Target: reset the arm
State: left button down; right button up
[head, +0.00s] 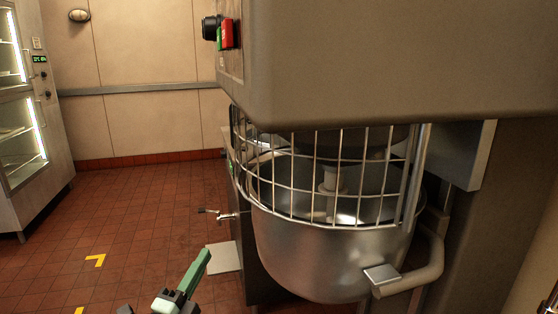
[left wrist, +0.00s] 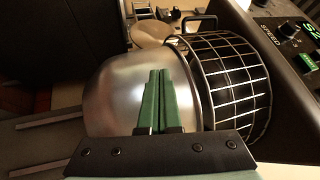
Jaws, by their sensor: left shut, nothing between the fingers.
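My left gripper (head: 205,258) shows at the bottom of the head view, with green fingers pointing up and to the right. In the left wrist view its two green fingers (left wrist: 158,76) lie together, shut with nothing between them. The fingers appear in front of the steel mixer bowl (head: 330,262), which also shows in the left wrist view (left wrist: 108,85). In the head view the gripper is left of the bowl and apart from it. My right gripper is in neither view.
A large mixer (head: 400,60) fills the right side, with a wire guard (head: 330,180) over its bowl. A bowl handle (head: 415,275) sticks out at the right. A lever (head: 215,213) juts out left of the bowl. A glass-door cabinet (head: 30,130) stands far left. Tiled floor (head: 130,220) between is clear.

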pick_arm(q)
jog(key=s+f+n+g+y, duration=0.2)
jog(key=s+f+n, duration=0.25)
jog(key=f, duration=0.45)
jog(key=s+f+n+g+y, duration=0.1)
jog(key=s+f+n+g, duration=0.25)
jog(key=f+n, duration=0.45)
jog(key=s+d+f+n+g, duration=0.2)
jog(key=s+f+n+g, duration=0.3)
jog(key=s+f, duration=1.05)
jog(key=s+a+r+n+p, duration=0.1)
jog(key=s+a+r+p, duration=0.2)
jog(key=r+p, duration=0.6)
jog(key=shift+s+a+y+p, duration=0.2)
jog(key=shift+a+y+p, duration=0.15)
jog(key=shift+p, duration=1.2)
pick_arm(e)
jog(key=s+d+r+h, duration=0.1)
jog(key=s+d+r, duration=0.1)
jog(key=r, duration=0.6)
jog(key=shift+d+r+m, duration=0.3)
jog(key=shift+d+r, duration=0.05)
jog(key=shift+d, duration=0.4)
